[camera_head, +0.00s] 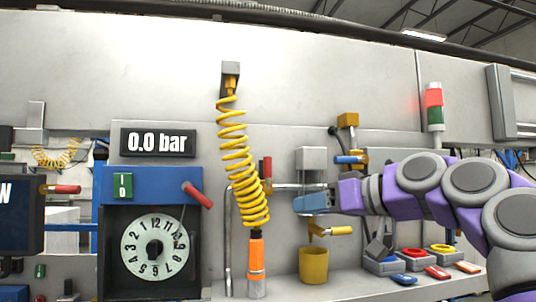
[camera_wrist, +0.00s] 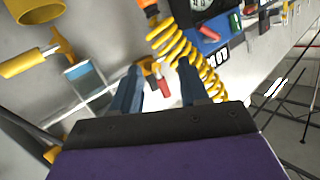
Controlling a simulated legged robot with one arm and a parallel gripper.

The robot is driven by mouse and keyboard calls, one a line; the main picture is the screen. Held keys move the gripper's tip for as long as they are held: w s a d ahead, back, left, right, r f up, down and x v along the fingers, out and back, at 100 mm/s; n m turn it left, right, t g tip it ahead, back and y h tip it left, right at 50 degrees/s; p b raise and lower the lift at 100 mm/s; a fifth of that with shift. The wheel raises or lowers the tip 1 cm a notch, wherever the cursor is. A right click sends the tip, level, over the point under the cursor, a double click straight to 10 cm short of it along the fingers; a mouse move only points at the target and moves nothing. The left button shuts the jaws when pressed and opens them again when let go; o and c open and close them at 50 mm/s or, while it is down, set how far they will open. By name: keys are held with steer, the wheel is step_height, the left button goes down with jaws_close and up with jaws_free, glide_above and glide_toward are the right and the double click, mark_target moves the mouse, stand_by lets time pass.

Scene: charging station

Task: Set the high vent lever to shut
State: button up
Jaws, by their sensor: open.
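Several levers show, and no label tells which is the high vent lever. A red-handled lever (camera_head: 267,167) stands upright by the horizontal pipe, behind the yellow coiled hose. A blue-handled lever (camera_head: 348,159) lies level on a brass body above my arm. A yellow-handled lever (camera_head: 340,230) lies level below it. My gripper (camera_head: 312,203) is open and empty in front of the pipe. In the wrist view my gripper (camera_wrist: 160,88) has its blue fingers apart, and a red handle (camera_wrist: 164,86) on a brass valve shows between them, beyond the tips. The blue-handled lever is not clear there.
The yellow coiled hose (camera_head: 238,160) hangs close left of my gripper. A yellow cup (camera_head: 313,265) stands below. A blue panel (camera_head: 150,184) with a dial (camera_head: 155,247) and another red lever (camera_head: 198,195) is at left. A stack light (camera_head: 434,107) glows red. The display reads 0.0 bar.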

steer(key=n+t+y+p, duration=0.1)
steer(key=n+t+p, duration=0.1)
glide_toward(271, 165)
steer(key=p+x, duration=0.5)
steer(key=x, duration=0.6)
steer(key=shift+w+a+p, duration=0.15)
steer(key=shift+p, duration=0.25)
steer(key=shift+c, duration=0.2)
jaws_close()
